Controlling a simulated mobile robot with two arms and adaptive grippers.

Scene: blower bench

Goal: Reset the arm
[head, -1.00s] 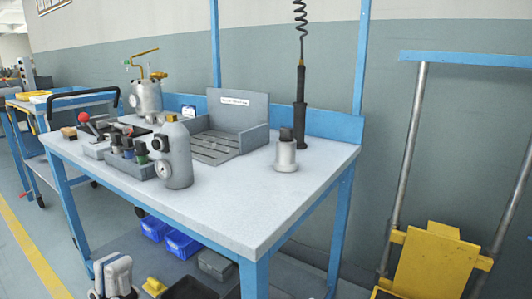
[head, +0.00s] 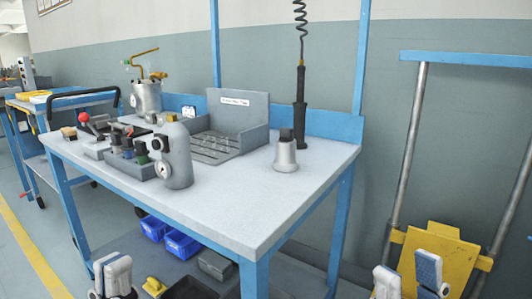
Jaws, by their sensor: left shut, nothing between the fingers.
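My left gripper (head: 116,272) shows at the bottom left of the head view, low beside the front of the workbench. Its white and grey fingers are together with nothing between them. My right gripper (head: 409,276) shows at the bottom right, in front of the yellow plate of a cart. Its two fingers stand apart, and I see nothing between them. Both grippers are clear of the bench top. The lower parts of both are cut off by the picture's edge.
The blue-framed workbench (head: 250,205) carries a grey tray (head: 238,140), metal canisters and a hanging black tool (head: 300,100). Blue bins (head: 182,245) sit beneath it. A yellow cart (head: 435,240) stands at right, and a blue trolley (head: 80,95) at left.

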